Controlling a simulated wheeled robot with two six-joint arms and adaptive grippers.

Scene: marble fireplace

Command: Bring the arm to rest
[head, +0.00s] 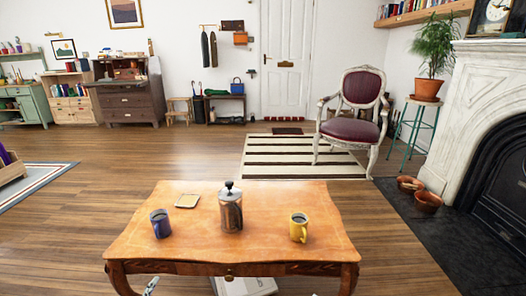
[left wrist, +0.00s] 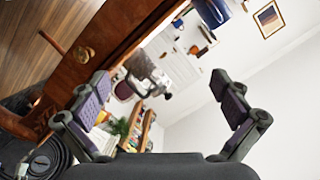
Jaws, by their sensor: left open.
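My left gripper (left wrist: 160,85) is open in the left wrist view, with its two padded fingers spread wide and nothing between them. Beyond it, the wooden table's front edge with a round knob (left wrist: 84,54) runs tilted across the upper left. In the head view only a small grey piece shows at the bottom edge, by the table's front left; I cannot tell whether it is part of my left arm. My right gripper is not seen.
The orange-brown table (head: 190,250) bears a blue mug (head: 160,224), a coaster (head: 187,201), a metal French press (head: 231,210) and a yellow mug (head: 298,228). A chair (head: 352,125) and fireplace (head: 475,130) stand to the right.

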